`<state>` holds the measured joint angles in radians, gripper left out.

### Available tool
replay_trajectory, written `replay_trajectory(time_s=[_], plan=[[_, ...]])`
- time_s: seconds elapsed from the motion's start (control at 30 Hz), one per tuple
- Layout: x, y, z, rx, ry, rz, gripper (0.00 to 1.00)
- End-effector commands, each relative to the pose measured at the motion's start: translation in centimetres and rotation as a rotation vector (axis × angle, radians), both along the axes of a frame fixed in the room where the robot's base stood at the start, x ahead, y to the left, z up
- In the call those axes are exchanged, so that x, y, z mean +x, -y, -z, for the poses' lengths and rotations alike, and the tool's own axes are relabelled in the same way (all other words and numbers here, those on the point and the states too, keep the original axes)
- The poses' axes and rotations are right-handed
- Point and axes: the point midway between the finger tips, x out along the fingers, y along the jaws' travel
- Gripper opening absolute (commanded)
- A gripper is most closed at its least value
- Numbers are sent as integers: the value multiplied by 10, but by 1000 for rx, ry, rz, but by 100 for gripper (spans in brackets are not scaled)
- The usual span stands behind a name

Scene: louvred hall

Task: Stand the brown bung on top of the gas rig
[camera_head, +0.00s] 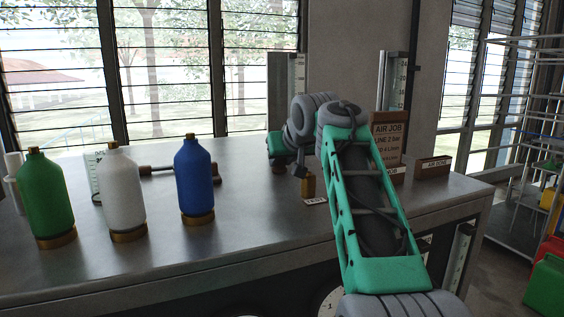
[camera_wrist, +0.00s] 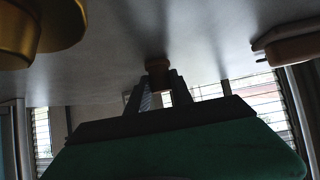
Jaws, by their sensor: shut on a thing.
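The brown bung (camera_wrist: 157,67) sits between the fingertips of my gripper (camera_wrist: 160,80) in the wrist view, and the gripper is shut on it. In the head view my gripper (camera_head: 278,157) is low over the table at the far end of my arm, with a little of the bung (camera_head: 278,169) showing under it. Whether the bung touches the table I cannot tell. A small brass-coloured piece (camera_head: 308,185) stands on the table just right of my gripper. A round brass part (camera_wrist: 30,35) shows close by in the wrist view. I cannot tell which thing is the gas rig.
Green (camera_head: 46,198), white (camera_head: 123,192) and blue (camera_head: 195,180) bottles stand on the metal table (camera_head: 255,240) at left. A wooden-handled rod (camera_head: 175,170) lies behind them. An AIR JOB sign (camera_head: 388,135) and AIR DONE box (camera_head: 433,168) stand at right. The front middle is clear.

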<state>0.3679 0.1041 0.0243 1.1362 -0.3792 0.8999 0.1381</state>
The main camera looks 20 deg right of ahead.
Motion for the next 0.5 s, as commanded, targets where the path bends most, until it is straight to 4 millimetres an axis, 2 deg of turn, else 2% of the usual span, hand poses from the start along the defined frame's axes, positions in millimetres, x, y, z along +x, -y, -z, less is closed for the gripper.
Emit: replay_trajectory(time_s=[0.13, 0.17, 0.4, 0.5], plan=[[0, 0, 5, 0, 0, 0, 0], [0, 0, 4, 0, 0, 0, 29], [0, 0, 4, 1, 0, 1, 48], [0, 0, 3, 0, 0, 0, 49]])
